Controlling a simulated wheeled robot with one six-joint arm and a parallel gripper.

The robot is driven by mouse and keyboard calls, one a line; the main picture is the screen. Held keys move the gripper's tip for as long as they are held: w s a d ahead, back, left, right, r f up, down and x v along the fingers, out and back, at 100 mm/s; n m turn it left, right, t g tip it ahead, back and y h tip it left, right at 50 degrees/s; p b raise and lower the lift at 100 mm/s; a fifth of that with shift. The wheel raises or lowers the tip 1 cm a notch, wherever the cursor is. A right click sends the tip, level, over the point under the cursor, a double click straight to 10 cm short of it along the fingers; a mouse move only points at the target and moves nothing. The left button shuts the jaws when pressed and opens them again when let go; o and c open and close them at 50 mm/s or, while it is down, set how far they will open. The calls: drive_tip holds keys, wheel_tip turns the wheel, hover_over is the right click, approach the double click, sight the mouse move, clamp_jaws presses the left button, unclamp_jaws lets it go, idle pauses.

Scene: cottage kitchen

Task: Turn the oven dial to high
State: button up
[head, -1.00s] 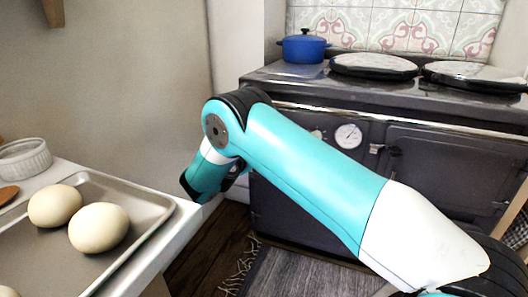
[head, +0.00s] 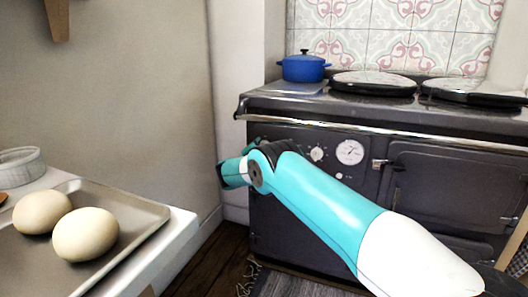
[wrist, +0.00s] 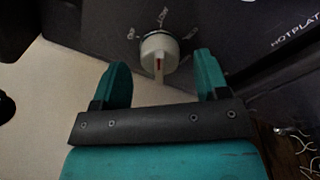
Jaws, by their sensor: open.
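My gripper (wrist: 163,63) is open, with one teal finger at either side of the dial's lower part in the picture. I cannot tell whether they touch it. The fingers hold nothing. In the head view my arm covers most of my gripper and seems to hide this dial. Another white knob (head: 317,154) shows right of my arm there.
A round gauge (head: 349,152) and a closed oven door (head: 450,190) are on the stove front. A blue pot (head: 303,68) and two lidded hotplates (head: 372,83) are on top. A counter at left holds a tray (head: 135,215) with pale round buns (head: 86,234).

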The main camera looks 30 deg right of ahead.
drive_tip(key=shift+x, duration=0.9)
drive_tip(key=c, duration=0.9)
